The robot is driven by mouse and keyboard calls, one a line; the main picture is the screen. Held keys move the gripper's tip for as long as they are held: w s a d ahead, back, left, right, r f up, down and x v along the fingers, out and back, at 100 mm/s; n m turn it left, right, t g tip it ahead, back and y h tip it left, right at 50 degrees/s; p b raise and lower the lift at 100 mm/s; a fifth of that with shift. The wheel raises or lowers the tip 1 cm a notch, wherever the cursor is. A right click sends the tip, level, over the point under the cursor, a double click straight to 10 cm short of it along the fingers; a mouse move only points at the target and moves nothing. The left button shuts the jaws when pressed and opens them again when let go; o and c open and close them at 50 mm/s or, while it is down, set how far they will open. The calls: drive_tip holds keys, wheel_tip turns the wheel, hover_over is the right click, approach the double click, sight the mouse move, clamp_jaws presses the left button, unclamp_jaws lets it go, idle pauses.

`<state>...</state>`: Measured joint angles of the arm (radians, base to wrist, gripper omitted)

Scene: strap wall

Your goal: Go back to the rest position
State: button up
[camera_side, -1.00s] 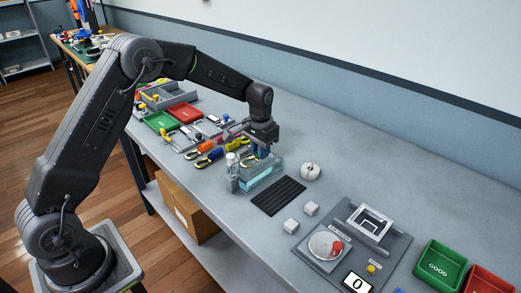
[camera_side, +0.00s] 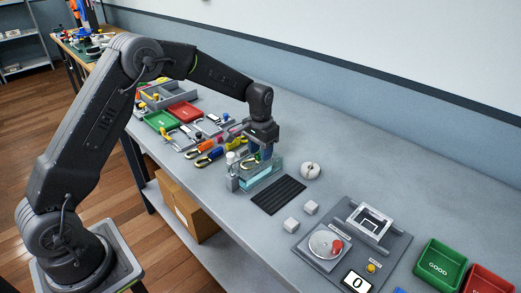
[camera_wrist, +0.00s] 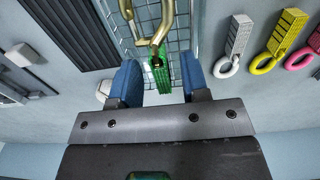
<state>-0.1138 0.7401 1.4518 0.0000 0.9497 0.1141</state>
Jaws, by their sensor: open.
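My gripper (camera_side: 262,150) hangs at the end of my bent arm, low over a clear bin (camera_side: 262,178) on the bench. In the wrist view my gripper (camera_wrist: 160,82) has its two blue fingers apart. A green strap end (camera_wrist: 160,76) with a gold hook (camera_wrist: 155,22) lies between and just beyond the fingertips, with visible gaps on both sides. The hook lies over a wire-like grid of the bin. In the side view a gold hook (camera_side: 249,161) shows at the bin beside the fingers; the strap's lower part is hard to make out.
A small pale bottle-like item (camera_side: 231,160) stands close left of the bin. A black ribbed mat (camera_side: 278,195), a white round object (camera_side: 311,171) and two grey blocks (camera_side: 292,225) lie nearby. Several hooked straps (camera_side: 209,157) lie left. The space above the bench is open.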

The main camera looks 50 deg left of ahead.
drive_tip(key=shift+o, duration=1.1)
drive_tip(key=shift+r, duration=3)
drive_tip(key=shift+r, duration=0.15)
drive_tip(key=shift+c, duration=0.9)
wheel_tip(320, 180, up, 6)
drive_tip(key=shift+f, duration=0.15)
drive_tip(key=c, duration=0.8)
drive_tip(key=shift+c, duration=0.2)
